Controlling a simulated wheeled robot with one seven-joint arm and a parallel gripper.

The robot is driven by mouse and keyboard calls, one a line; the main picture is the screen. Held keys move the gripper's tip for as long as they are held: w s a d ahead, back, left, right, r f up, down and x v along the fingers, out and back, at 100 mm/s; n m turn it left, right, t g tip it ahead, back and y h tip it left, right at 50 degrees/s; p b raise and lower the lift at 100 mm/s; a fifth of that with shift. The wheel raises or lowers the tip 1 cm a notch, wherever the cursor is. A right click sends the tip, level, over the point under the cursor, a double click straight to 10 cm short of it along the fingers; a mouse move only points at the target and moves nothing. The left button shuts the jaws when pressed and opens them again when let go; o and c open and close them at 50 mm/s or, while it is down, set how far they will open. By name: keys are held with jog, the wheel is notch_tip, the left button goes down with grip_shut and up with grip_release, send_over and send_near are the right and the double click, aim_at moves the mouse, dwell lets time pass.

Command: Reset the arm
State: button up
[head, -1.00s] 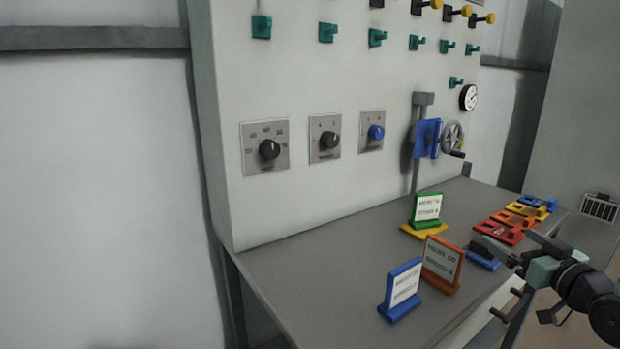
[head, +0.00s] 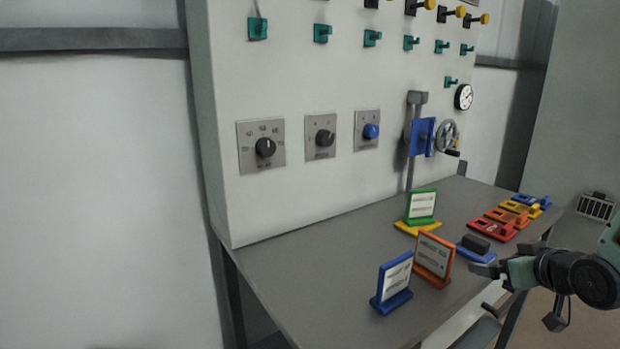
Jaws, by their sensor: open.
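My arm enters from the right edge of the head view. My gripper (head: 488,268) is at the table's right front edge, low, beside the blue base that carries a dark block (head: 476,243). The jaws are open and nothing shows between them. The gap between gripper and blue base is hard to judge.
The grey table (head: 310,262) carries a blue sign (head: 394,283), an orange sign (head: 433,258), a green sign (head: 421,207) and several coloured tags (head: 492,229). A panel behind has knobs, hooks, a blue vise (head: 422,137) and a handwheel (head: 447,135). The table's left part is clear.

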jog(key=s+a+m+g+h, duration=0.1)
jog(key=s+a+g, duration=0.25)
jog(key=s, duration=0.35)
jog(key=s+a+m+g, duration=0.1)
jog(key=s+a+g, duration=0.2)
jog(key=s+g, duration=0.35)
jog(key=s+a+r+n+g, duration=0.25)
jog(key=s+a+n, duration=0.45)
jog(key=s+a, duration=0.95)
notch_tip(320, 180, up, 13)
jog(key=w+a+p, duration=0.1)
jog(key=p, duration=1.2)
jog(key=shift+a+r, duration=0.2)
jog(key=shift+a, duration=0.2)
